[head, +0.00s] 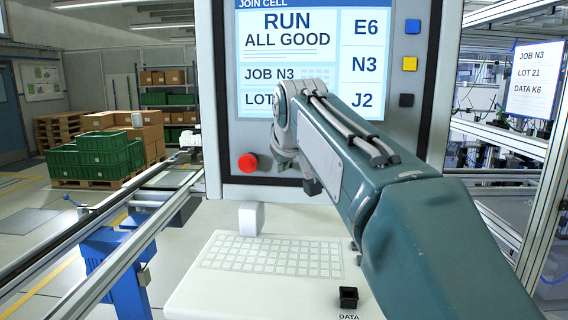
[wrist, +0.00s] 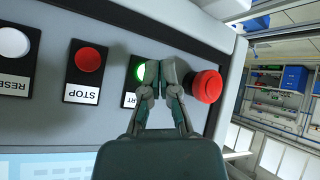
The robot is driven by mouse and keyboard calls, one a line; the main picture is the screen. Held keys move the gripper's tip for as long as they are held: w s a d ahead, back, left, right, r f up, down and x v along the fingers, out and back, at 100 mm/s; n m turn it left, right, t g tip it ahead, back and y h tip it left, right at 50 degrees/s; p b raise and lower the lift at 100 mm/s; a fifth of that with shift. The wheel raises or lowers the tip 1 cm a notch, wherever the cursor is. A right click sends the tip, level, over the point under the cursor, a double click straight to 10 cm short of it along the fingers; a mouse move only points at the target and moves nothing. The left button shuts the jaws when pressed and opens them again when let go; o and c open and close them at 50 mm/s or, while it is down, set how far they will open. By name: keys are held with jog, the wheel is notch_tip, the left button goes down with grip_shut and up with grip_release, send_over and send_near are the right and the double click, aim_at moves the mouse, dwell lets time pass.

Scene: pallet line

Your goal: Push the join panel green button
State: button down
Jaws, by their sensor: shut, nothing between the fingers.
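My gripper (wrist: 163,70) is shut and empty. Its fingertips are over the right edge of the green button and hide part of it. I cannot tell whether they touch it. In the head view the join panel (head: 224,100) stands upright with its screen (head: 290,75) reading "RUN ALL GOOD". My arm covers the green button there.
A red mushroom button (wrist: 207,86) sits close right of my fingertips; it also shows in the head view (head: 248,163). A red STOP button (wrist: 88,59) and a white RESET button (wrist: 14,42) are to the left. A white block (head: 251,218) stands on the ledge below the panel.

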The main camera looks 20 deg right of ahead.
jog(key=s, duration=0.1)
jog(key=s+a, duration=0.1)
jog(key=s, duration=0.1)
jog(key=s+a, duration=0.1)
jog(key=shift+s, duration=0.3)
dwell(0.6)
